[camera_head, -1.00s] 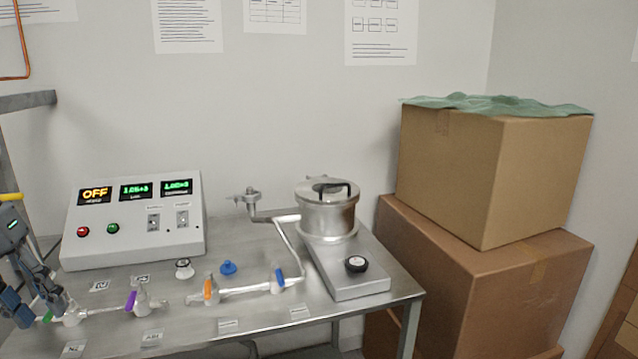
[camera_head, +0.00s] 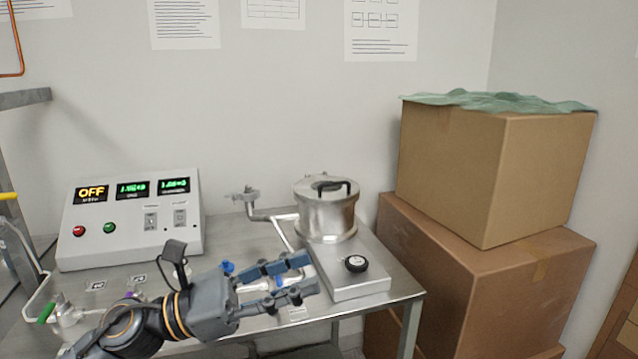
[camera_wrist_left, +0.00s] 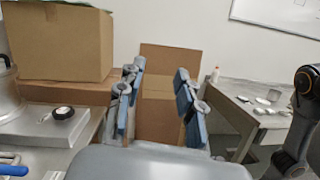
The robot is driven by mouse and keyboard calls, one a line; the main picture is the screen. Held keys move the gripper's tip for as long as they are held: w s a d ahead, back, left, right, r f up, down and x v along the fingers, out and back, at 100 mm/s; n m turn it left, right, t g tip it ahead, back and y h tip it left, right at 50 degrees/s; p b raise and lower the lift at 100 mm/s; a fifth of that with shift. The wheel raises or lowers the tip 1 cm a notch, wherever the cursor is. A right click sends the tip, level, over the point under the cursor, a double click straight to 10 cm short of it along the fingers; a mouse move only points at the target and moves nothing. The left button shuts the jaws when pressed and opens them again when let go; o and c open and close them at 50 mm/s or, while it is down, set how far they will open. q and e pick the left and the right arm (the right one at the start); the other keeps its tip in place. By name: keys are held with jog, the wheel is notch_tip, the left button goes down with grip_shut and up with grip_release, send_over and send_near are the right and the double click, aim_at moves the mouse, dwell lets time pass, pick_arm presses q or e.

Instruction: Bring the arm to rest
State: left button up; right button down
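My left gripper (camera_head: 303,277) reaches in from the lower left over the front of the metal table (camera_head: 385,305). Its blue-padded fingers are apart with nothing between them, and they point right towards the chamber base. In the left wrist view the fingers (camera_wrist_left: 156,105) also stand apart and empty, with cardboard boxes behind. The arm hides much of the glass tubing and its valves. A green valve (camera_head: 47,312) shows at the left. My right gripper is not identifiable in the head view; a dark arm link stands at the right edge of the wrist view.
A control box (camera_head: 130,225) with an OFF display stands at the back left. A steel chamber (camera_head: 327,212) with a black-handled lid and a black knob (camera_head: 356,264) are close to the fingers. Stacked cardboard boxes (camera_head: 480,175) stand right of the table.

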pick_arm(q)
jog(key=w+a+f+n+t+y, duration=0.35)
jog(key=n+t, duration=0.35)
jog(key=n, duration=0.6)
jog(key=w+a+f+n+t+y, duration=0.25)
jog(key=n+t+y, duration=0.25)
jog(key=n+t, duration=0.5)
jog(key=s+a+f+n+g+y, duration=0.25)
jog(key=a+f+n+y, duration=0.2)
jog(key=f+n, duration=0.4)
jog(key=s+a+f+n+g+y, duration=0.1)
jog(key=a+f+n+g+y, duration=0.3)
jog(key=f+n+y, duration=0.35)
jog(key=s+a+f+n+g, duration=0.1)
jog(key=s+f+n+g, duration=0.5)
jog(key=s+f, duration=0.5)
jog(key=s+a+f+n+g, duration=0.2)
jog(key=s+f+n+g, duration=0.5)
jog(key=s, duration=0.6)
notch_tip(320, 180, down, 26)
jog(key=s+r+p, duration=0.1)
jog(key=p, duration=0.1)
jog(key=s+a+f+m+g+p, duration=0.1)
jog(key=s+a+f+p, duration=0.1)
jog(key=s+f, duration=1.2)
jog(key=s, duration=0.2)
jog(key=shift+s+a, duration=0.3)
jog(key=shift+a, duration=0.05)
jog(key=shift+f, duration=0.1)
